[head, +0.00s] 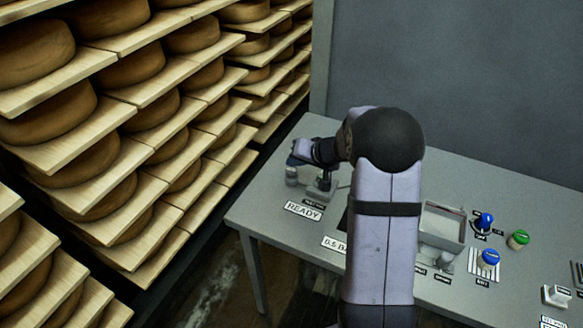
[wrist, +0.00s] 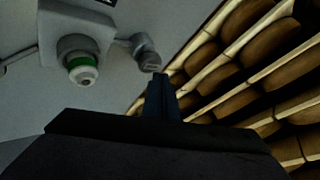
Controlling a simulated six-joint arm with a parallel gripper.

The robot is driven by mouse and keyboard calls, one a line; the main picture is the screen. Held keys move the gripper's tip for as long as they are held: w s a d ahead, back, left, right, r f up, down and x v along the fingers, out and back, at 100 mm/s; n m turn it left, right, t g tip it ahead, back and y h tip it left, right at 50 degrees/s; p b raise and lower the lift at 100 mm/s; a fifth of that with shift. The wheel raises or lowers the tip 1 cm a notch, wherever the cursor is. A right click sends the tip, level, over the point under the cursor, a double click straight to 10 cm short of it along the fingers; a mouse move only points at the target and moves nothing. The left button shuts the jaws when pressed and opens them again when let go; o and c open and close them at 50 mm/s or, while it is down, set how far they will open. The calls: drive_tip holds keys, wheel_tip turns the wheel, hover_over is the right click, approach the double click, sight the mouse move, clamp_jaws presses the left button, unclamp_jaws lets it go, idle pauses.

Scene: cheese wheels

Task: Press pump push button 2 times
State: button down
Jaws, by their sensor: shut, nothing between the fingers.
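My gripper (head: 298,158) is at the far left end of the grey table, over a small grey cylinder (head: 291,178). In the wrist view the dark fingers (wrist: 158,82) are together and hold nothing. A green-ringed, pale-tipped round part (wrist: 83,68) on a light box shows left of the fingers there. A grey cylindrical part (wrist: 147,56) shows just beyond the fingertips. A green-topped knob (head: 518,239) stands at the table's right side, far from my gripper. I cannot tell which of these is the pump push button; the small labels are unreadable.
Blue-topped controls (head: 489,258) and a white fixture (head: 557,294) stand on the right of the table. A shallow tray (head: 442,228) sits right of my arm, which hides the table's middle. A READY label (head: 303,211) lies near the front edge. Shelves of cheese wheels (head: 130,67) fill the left.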

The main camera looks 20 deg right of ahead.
sight(295, 172)
drive_tip(key=shift+r, duration=0.15)
drive_tip(key=shift+r+p, duration=1.45)
drive_tip(key=shift+r, duration=1.05)
idle(1.1)
wheel_tip(295, 172, up, 4)
drive_tip(key=m+y+p, duration=0.1)
drive_tip(key=m+p, duration=0.8)
drive_tip(key=m, duration=0.8)
drive_tip(key=shift+d+f, duration=0.1)
drive_tip(key=shift+f, duration=0.1)
